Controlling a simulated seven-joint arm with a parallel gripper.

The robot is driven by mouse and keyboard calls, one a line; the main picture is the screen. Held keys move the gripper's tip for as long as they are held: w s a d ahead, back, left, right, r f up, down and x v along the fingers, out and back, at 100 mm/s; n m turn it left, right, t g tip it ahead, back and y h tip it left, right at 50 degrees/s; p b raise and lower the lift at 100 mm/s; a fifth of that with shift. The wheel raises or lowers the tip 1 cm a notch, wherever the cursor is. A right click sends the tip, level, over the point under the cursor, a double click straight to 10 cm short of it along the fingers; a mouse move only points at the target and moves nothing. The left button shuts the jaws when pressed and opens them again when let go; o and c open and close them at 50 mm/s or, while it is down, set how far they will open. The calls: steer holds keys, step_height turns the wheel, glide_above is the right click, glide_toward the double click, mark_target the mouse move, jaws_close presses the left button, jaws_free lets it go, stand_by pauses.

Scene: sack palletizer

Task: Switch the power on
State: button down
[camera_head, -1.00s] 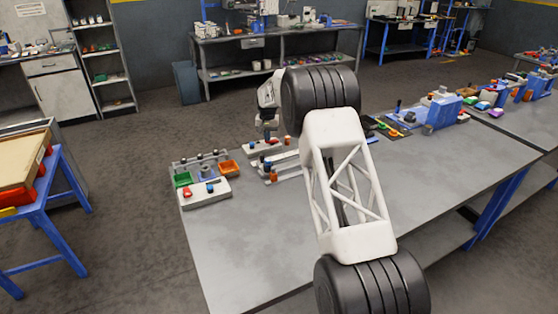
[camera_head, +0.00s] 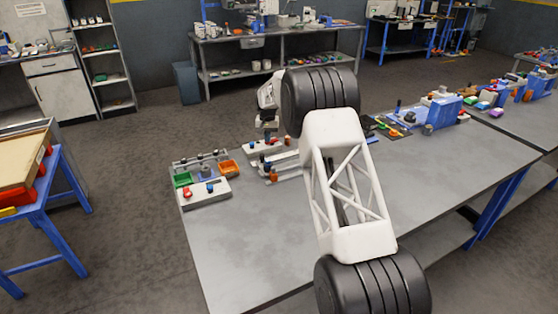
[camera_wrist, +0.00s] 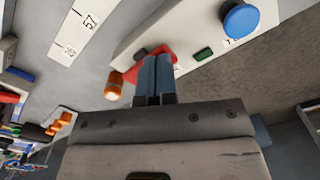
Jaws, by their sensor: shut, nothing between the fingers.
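In the wrist view a white panel (camera_wrist: 195,25) runs across the top. It carries a red plate (camera_wrist: 160,50) with a small dark part (camera_wrist: 140,53), a dark green rectangular piece (camera_wrist: 203,54) and a round blue knob (camera_wrist: 240,20). My gripper (camera_wrist: 155,60) is shut and empty, its blue fingers together in front of the red plate and hiding part of it. I cannot tell whether they touch it. In the head view my gripper (camera_head: 267,136) points down over the white panel (camera_head: 254,152) at the bench's far edge.
An orange cylinder (camera_wrist: 114,85) stands beside the panel, left of my fingers, near a numbered white strip (camera_wrist: 82,28). On the grey bench (camera_head: 250,235), another white panel (camera_head: 215,193) sits to the left, near green (camera_head: 182,179) and orange (camera_head: 229,169) bins. The bench's near left area is clear.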

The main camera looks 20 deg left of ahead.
steer(key=shift+r, duration=3.4)
steer(key=shift+d+r, duration=0.2)
steer(key=s+d+r, duration=0.5)
steer(key=d+r, duration=0.3)
steer(key=d, duration=0.2)
steer(key=s+d+r+m+t, duration=0.1)
steer(key=s+d+r, duration=0.5)
steer(key=d, duration=0.4)
steer(key=s+d+r, duration=0.4)
steer(key=d+r, duration=0.5)
steer(key=s+d+r, duration=0.4)
steer(key=s+d, duration=0.5)
steer(key=s+d+f+m, duration=0.1)
steer(key=s+d, duration=0.5)
steer(key=s, duration=0.5)
steer(key=s+d+t, duration=0.1)
steer(key=s+d, duration=0.5)
steer(key=s, duration=0.5)
steer(key=s+d+f+m, duration=0.1)
steer(key=s+d, duration=0.5)
steer(key=s, duration=0.5)
steer(key=s+d+f, duration=0.1)
steer(key=s+f, duration=0.2)
steer(key=s, duration=0.3)
steer(key=s+d+f, duration=0.2)
steer(key=s, duration=0.4)
steer(key=shift+d+f+t, duration=0.25)
steer(key=shift+f+t, duration=0.05)
steer(key=shift+f, duration=0.1)
